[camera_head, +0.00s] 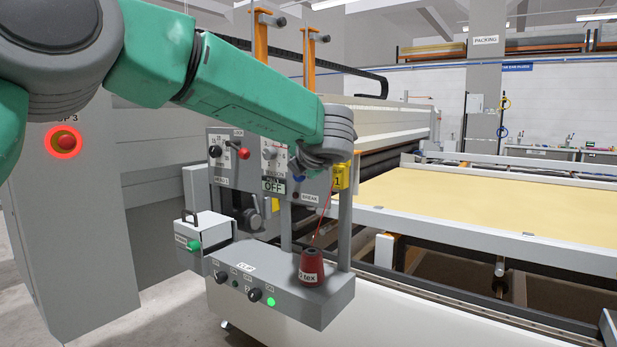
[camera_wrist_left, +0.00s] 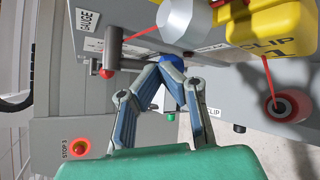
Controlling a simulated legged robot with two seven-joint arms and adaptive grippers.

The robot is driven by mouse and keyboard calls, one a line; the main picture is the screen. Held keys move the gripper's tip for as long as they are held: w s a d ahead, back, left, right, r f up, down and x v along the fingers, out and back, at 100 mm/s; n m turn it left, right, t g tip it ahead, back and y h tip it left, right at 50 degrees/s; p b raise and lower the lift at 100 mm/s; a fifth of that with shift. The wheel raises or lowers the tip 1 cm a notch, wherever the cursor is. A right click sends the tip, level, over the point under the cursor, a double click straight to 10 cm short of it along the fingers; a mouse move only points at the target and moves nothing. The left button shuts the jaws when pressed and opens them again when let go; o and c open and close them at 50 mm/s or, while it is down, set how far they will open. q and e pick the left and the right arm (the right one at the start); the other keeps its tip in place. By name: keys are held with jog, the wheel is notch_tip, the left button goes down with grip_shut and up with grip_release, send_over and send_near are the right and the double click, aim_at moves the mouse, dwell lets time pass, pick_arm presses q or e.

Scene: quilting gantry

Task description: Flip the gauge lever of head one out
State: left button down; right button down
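The gauge lever is a grey rod with a red ball (camera_head: 244,153) on the upper control panel (camera_head: 224,170). In the left wrist view its red ball (camera_wrist_left: 107,73) shows near a GAUGE label, left of my fingertips and apart from them. My left gripper (camera_wrist_left: 172,70) has its fingers drawn together at the tips, with no lever between them. A blue knob (camera_wrist_left: 173,59) shows just beyond the tips; I cannot tell whether they touch it. In the head view my left wrist hides most of the gripper in front of the panel's right part. My right gripper is not in view.
A yellow block (camera_head: 341,176) marked 1 hangs close to my left wrist, with a red thread running down to a red cone (camera_head: 312,268) on the lower box (camera_head: 330,298). A small white box (camera_head: 205,235) projects at left. The stop button (camera_head: 65,142) is further left.

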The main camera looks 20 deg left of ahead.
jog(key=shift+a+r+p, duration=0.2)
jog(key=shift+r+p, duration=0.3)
jog(key=shift+p, duration=0.35)
